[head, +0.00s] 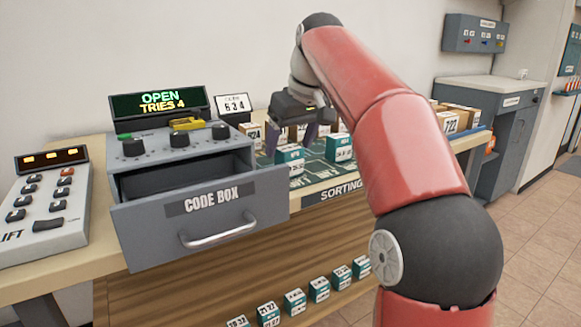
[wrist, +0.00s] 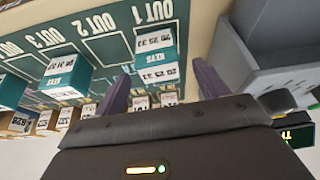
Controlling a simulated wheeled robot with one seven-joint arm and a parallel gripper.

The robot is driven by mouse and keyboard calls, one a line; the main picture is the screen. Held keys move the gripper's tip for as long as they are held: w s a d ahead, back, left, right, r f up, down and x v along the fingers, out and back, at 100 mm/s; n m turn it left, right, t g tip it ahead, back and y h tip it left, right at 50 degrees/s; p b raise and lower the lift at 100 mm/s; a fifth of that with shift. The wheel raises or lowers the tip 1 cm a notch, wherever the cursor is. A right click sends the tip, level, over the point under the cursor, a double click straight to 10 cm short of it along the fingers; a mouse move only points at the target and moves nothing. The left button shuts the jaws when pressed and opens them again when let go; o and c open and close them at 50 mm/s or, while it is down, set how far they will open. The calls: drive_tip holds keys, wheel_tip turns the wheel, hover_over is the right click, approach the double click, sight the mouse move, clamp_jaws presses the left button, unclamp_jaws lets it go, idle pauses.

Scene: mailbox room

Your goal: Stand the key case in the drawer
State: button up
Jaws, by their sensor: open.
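The drawer (head: 200,215) of the grey code box is pulled open, and the part of its inside that shows looks empty. Teal-and-white key cases stand on the sorting mat to its right. The nearest key case (head: 290,162) is by the OUT 1 label in the wrist view (wrist: 157,48). Another key case (head: 339,148) stands to its right. My gripper (head: 290,138) is open above and behind the nearest case. In the wrist view, that case shows between my two purple fingers (wrist: 160,88), with no visible contact. The drawer also shows at upper right there (wrist: 285,60).
The code box display (head: 158,102) reads OPEN, TRIES 4. Knobs and a yellow item (head: 187,124) are on the box top. A number card (head: 232,104) stands behind. A lift panel (head: 45,210) is left. Numbered parcels (head: 458,118) stand right. Several boxes line a lower shelf (head: 320,288).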

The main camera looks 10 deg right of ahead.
sight(290, 148)
drive_tip(key=b+x, duration=0.1)
drive_tip(key=x, duration=0.3)
drive_tip(key=shift+f, duration=0.35)
drive_tip(key=c, duration=1.2)
drive_tip(key=shift+r, duration=0.1)
